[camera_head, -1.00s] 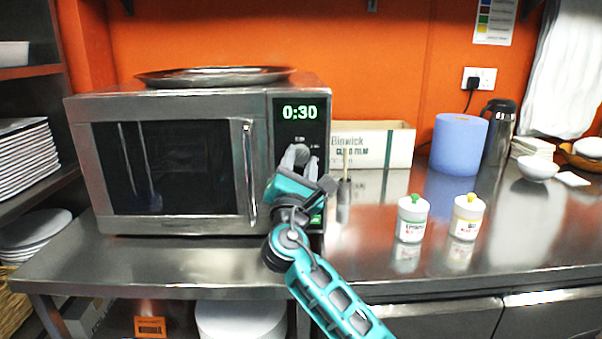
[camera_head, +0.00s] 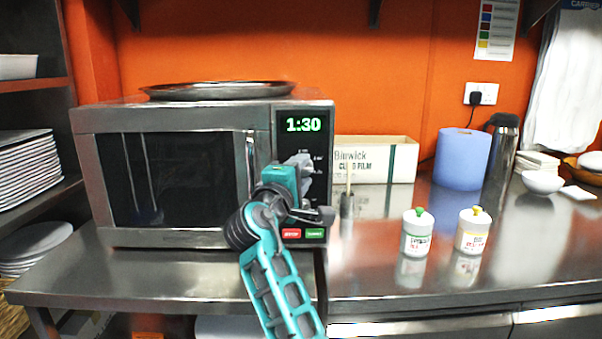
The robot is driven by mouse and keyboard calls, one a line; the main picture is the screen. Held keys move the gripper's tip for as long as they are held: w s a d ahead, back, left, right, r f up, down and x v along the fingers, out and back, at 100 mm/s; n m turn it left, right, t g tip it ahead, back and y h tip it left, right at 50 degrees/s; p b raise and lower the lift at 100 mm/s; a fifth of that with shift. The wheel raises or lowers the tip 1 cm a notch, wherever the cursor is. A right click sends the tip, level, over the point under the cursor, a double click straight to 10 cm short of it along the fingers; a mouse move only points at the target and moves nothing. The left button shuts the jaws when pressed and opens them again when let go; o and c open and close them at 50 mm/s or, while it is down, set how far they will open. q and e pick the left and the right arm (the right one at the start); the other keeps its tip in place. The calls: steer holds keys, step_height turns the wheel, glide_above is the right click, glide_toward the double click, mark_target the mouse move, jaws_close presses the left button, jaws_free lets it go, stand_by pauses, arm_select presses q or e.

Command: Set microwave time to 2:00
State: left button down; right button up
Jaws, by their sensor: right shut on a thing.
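The steel microwave (camera_head: 88,170) stands on the counter with its door closed. Its green display (camera_head: 304,125) reads 1:30. My right gripper (camera_head: 301,164) is at the control panel (camera_head: 320,188), below the display, with its grey fingers shut on the microwave's knob. The fingers and wrist hide the knob and much of the panel. A red button (camera_head: 291,233) and a green button (camera_head: 315,233) show below the gripper. My left gripper is not in view.
A round metal tray (camera_head: 218,91) lies on the microwave. Right of it are a cling film box (camera_head: 405,160), a small holder (camera_head: 347,205) and two white bottles (camera_head: 417,240) (camera_head: 472,238). A blue roll (camera_head: 462,160) and a flask (camera_head: 500,150) stand further right. The front right counter is clear.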

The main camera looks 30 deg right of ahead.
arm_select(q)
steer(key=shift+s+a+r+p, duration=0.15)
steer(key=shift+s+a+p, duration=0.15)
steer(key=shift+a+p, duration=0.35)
arm_select(e)
steer(key=m, duration=0.2)
steer(key=m+g+y, duration=0.1)
steer(key=m, duration=0.1)
steer(key=shift+r, duration=0.3)
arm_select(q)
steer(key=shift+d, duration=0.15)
arm_select(e)
steer(key=shift+m, duration=0.3)
steer(key=o, duration=1)
steer(key=shift+f, duration=0.1)
steer(key=shift+o, duration=0.2)
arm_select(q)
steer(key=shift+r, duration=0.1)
